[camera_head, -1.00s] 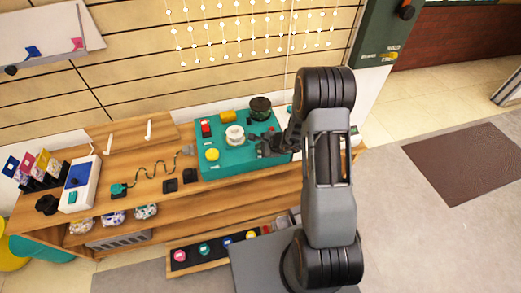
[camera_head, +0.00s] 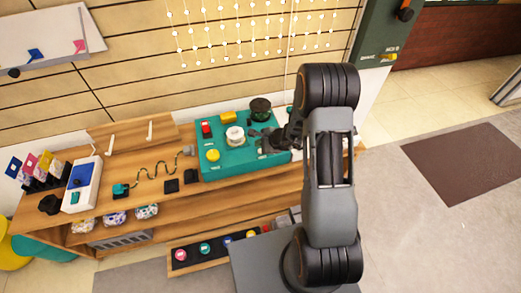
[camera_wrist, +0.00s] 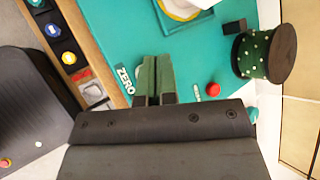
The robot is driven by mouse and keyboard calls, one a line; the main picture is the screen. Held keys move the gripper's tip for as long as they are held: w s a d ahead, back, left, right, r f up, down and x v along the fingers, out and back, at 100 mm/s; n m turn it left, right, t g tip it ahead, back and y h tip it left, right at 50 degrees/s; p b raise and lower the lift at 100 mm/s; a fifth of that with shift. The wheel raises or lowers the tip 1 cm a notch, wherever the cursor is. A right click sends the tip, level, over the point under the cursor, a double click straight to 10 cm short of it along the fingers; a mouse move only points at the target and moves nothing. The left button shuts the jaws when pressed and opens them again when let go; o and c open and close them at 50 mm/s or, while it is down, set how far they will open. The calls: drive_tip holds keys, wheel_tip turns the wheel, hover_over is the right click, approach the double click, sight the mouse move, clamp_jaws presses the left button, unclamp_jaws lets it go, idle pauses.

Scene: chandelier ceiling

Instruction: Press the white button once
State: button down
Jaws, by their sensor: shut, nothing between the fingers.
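The white round button (camera_head: 235,134) stands on top of the teal box (camera_head: 228,166), between a red button and a yellow dome. In the wrist view a pale round piece with a yellow rim (camera_wrist: 184,8), which looks like the white button, is cut off by the top edge. My gripper (camera_head: 262,138) is just right of the white button, apart from it in the picture. In the wrist view my gripper (camera_wrist: 155,66) is shut and empty over the teal top, beside the ZERO label. Its height above the surface is hard to tell.
A dark spool-like cylinder (camera_head: 260,109) stands at the box's back right. A small red knob (camera_wrist: 213,89) is close right of my fingers. A yellow dome (camera_head: 213,155) and a red button (camera_head: 206,130) flank the white one. Coloured buttons fill a lower tray (camera_head: 210,263).

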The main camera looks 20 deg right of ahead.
sight(260, 152)
drive_tip(key=shift+r+p, duration=0.95)
drive_tip(key=shift+r, duration=0.95)
drive_tip(key=shift+s+a, duration=0.1)
drive_tip(key=shift+a, duration=0.05)
drive_tip(key=s+a+r+n+g, duration=0.3)
drive_tip(key=s+r+n+g, duration=0.35)
drive_tip(key=s+n, duration=0.5)
drive_tip(key=s+d+r+n+t+h, duration=0.1)
drive_tip(key=s+r+n+h, duration=0.2)
drive_tip(key=s+r, duration=0.2)
drive_tip(key=s+d+r+n+t+h, duration=0.2)
drive_tip(key=s+r+n+h, duration=0.1)
drive_tip(key=r, duration=0.7)
drive_tip(key=s+n, duration=0.1)
drive_tip(key=s, duration=0.1)
drive_tip(key=shift+s+r, duration=0.25)
drive_tip(key=shift+s, duration=0.05)
